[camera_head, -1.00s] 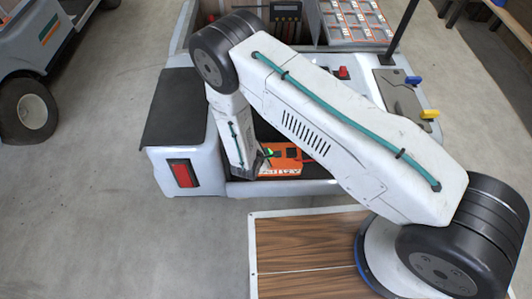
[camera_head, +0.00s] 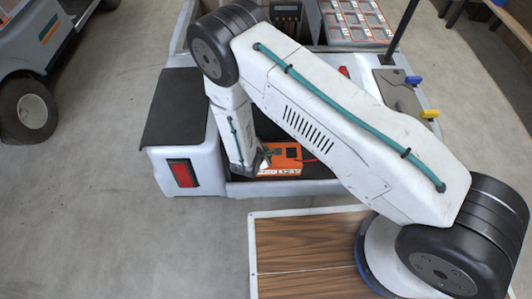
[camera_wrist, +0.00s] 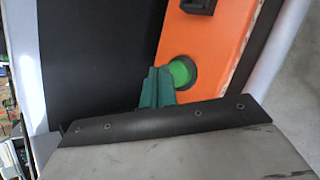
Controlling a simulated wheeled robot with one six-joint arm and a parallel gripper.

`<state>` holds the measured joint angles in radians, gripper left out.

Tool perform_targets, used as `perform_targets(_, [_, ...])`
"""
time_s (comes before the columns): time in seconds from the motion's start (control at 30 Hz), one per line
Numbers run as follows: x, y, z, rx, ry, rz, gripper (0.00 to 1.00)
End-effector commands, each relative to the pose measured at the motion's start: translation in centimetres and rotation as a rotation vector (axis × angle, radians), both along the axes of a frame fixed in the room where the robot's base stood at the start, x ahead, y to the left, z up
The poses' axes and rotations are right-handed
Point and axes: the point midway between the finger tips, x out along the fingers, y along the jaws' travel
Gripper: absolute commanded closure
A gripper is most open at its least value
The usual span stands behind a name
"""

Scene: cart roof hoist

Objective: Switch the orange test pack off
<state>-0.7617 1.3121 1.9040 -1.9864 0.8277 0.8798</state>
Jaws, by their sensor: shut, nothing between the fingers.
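The orange test pack (camera_head: 285,165) lies on the cart's black rear deck, partly hidden by my arm in the head view. It fills the top middle of the wrist view (camera_wrist: 212,38). A round green button (camera_wrist: 184,72) in a dark ring sits on its face, with a black block (camera_wrist: 198,6) farther along. My gripper (camera_wrist: 158,82) has its teal fingers together and empty. Their tips point at the pack beside the green button and overlap its left edge in the picture; I cannot tell whether they touch it. In the head view my gripper (camera_head: 262,162) is at the pack's left end.
The black seat pad (camera_head: 178,108) and white cart body with a red tail light (camera_head: 183,173) are left of the pack. A tray of boxes (camera_head: 355,20) stands behind. Blue (camera_head: 413,80) and yellow (camera_head: 429,114) handles are at right.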

Motion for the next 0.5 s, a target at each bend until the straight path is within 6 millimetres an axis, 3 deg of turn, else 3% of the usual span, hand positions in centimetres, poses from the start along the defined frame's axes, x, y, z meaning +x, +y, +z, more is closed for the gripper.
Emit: perform_targets(0.5, [0.1,0.1,5.0,0.001,-0.001,-0.001,1.0])
